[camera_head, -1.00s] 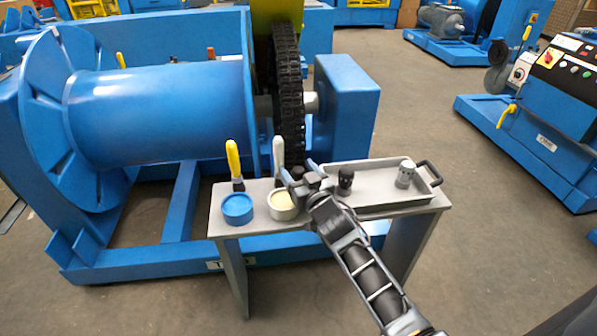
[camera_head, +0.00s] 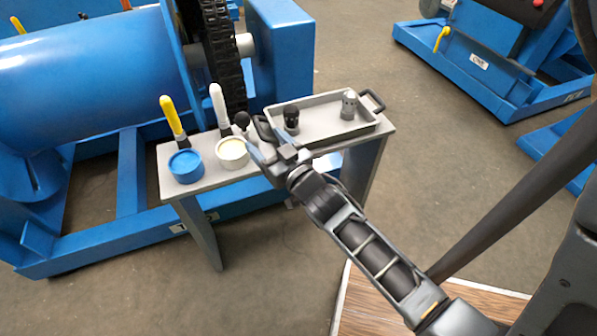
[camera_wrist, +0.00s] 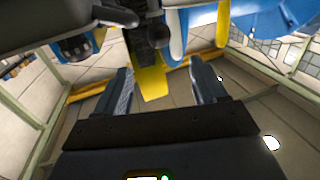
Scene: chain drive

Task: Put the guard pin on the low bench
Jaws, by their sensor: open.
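The low bench (camera_head: 205,180) is a narrow grey bench in front of the blue drum machine. A dark ball-headed piece, apparently the guard pin (camera_head: 242,119), stands at the bench's back side between the white-handled brush and the tray.
A blue tub (camera_head: 186,166) and a cream tub (camera_head: 232,153) stand on the bench, with a yellow-handled brush (camera_head: 172,116) and a white-handled brush (camera_head: 218,105) behind them. A grey tray (camera_head: 330,137) at right holds a black piece (camera_head: 291,118) and a grey piece (camera_head: 349,104).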

